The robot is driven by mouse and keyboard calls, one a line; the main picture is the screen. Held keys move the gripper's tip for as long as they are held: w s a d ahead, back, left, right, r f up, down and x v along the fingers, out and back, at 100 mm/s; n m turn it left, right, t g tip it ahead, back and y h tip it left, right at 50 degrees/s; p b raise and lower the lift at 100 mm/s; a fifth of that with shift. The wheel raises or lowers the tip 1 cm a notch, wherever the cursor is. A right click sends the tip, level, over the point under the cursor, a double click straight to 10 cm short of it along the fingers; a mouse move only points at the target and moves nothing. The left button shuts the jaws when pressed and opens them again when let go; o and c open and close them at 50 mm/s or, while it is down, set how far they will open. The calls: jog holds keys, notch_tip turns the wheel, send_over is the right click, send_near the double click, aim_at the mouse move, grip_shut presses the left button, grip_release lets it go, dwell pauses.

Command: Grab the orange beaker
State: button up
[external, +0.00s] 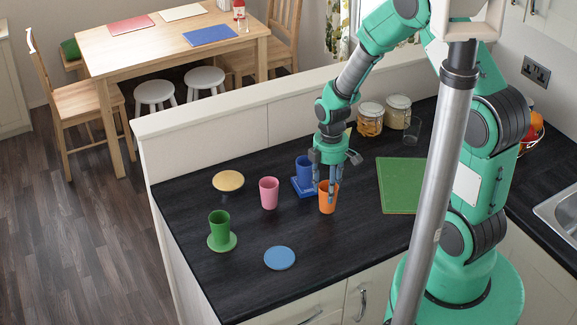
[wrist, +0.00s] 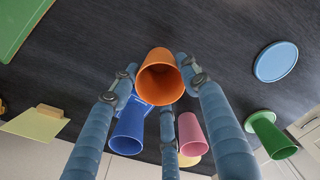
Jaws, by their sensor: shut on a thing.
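The orange beaker (external: 326,206) is upright at the worktop in the external view; whether it is slightly raised I cannot tell. My gripper (external: 325,187) points down over it and is shut on it, with fingers reaching to its rim and side. In the wrist view the orange beaker (wrist: 160,78) shows its open mouth between the fingertips of my gripper (wrist: 157,76).
A blue beaker (external: 304,169) on a blue square coaster stands just behind, close to my gripper. A pink beaker (external: 269,192) stands left. A green beaker (external: 219,222) stands on a green coaster. Yellow (external: 228,180) and blue (external: 280,258) discs are bare. A green board (external: 402,184) lies right.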

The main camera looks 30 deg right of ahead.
jog(key=s+d+r, duration=0.1)
jog(key=s+r, duration=0.2)
jog(key=s, duration=1.3)
